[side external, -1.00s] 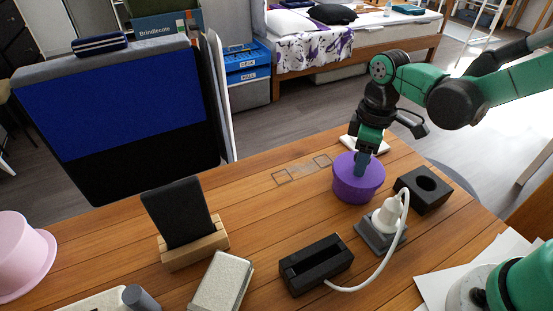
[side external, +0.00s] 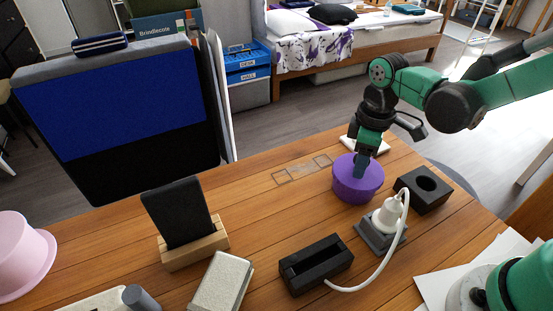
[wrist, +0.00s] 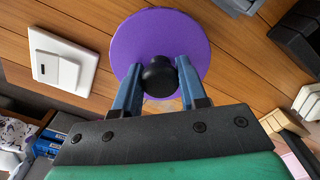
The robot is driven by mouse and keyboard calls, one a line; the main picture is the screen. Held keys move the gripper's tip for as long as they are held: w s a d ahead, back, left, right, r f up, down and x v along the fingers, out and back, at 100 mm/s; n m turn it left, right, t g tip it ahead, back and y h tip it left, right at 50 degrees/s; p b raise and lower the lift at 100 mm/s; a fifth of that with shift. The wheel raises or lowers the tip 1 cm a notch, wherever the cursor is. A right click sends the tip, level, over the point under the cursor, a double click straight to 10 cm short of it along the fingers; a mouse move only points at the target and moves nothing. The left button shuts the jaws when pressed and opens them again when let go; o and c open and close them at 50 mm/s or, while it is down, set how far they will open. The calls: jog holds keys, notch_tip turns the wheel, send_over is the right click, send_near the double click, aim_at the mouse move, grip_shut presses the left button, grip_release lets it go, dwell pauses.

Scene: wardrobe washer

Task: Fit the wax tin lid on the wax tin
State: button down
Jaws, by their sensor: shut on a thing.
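The purple wax tin lid (side external: 343,168) sits on top of the purple wax tin (side external: 356,197) near the table's far right edge. The two look like one short cylinder, and I cannot tell whether a thin gap runs between them. My gripper (side external: 360,172) points down from above. In the wrist view, my gripper (wrist: 158,70) is shut on the round black knob at the lid's centre, with a blue finger on each side. The round lid top (wrist: 150,32) fills the upper middle there and hides the tin below it.
A white switch plate (side external: 372,145) lies behind the tin. A black block with a round hole (side external: 437,197) is on its right. A white plug (side external: 385,217) on a grey base and a black box (side external: 316,269) stand in front.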

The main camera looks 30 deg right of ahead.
jog(key=shift+f, duration=0.55)
jog(key=shift+c, duration=0.4)
grip_release()
jog(key=shift+r, duration=0.15)
jog(key=shift+r, duration=4.9)
jog(key=shift+r, duration=0.1)
notch_tip(320, 180, up, 5)
jog(key=s+d+f+m+t, duration=0.2)
jog(key=s+f+m+t, duration=0.1)
jog(key=f+m+t, duration=0.2)
jog(key=shift+s+f+m+t, duration=0.25)
jog(key=shift+s+m+t, duration=0.15)
jog(key=shift+m+t, duration=0.9)
